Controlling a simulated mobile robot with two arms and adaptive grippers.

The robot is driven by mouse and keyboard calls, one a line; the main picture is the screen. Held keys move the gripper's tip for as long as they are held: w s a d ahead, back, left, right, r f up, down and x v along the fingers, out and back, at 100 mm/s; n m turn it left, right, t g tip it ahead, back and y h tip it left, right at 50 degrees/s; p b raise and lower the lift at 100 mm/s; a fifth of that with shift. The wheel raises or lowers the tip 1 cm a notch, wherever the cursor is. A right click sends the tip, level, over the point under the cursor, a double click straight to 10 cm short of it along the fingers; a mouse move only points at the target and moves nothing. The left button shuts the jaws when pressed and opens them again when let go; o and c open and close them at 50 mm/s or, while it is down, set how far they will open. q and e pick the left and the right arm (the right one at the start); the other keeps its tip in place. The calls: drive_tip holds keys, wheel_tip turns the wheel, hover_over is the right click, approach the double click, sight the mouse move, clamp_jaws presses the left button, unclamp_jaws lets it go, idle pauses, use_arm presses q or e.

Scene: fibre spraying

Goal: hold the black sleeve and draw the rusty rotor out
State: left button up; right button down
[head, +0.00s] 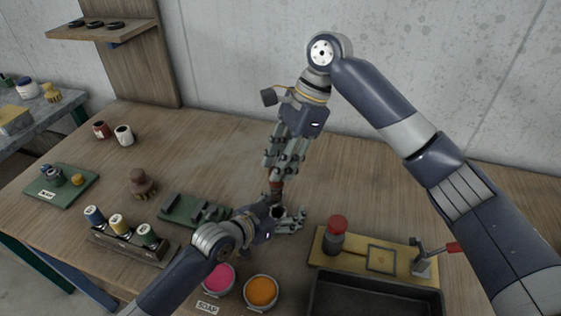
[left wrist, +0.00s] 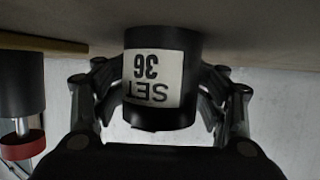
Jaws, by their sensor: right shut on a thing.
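The black sleeve (left wrist: 160,108) carries a white label reading SET 36, upside down in the left wrist view. My left gripper (left wrist: 160,95) has its fingers close on both sides of the sleeve. I cannot tell whether they press on it. In the head view the left gripper (head: 279,218) is low over the table, with the dark sleeve mostly hidden among its fingers. My right gripper (head: 275,172) is straight above, pointing down, shut on the rusty rotor (head: 276,187). The rotor's lower end is over the sleeve's place; how much is inside is hidden.
A yellow board (head: 345,262) with a red-capped dark cylinder (head: 336,235) and a black tray (head: 375,297) lie to the right. Pink (head: 219,279) and orange (head: 261,291) tubs stand in front. A green fixture (head: 185,209) and spool rack (head: 130,247) are left.

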use_arm(q)
drive_tip(key=shift+r, duration=0.1)
drive_tip(key=v, duration=1.2)
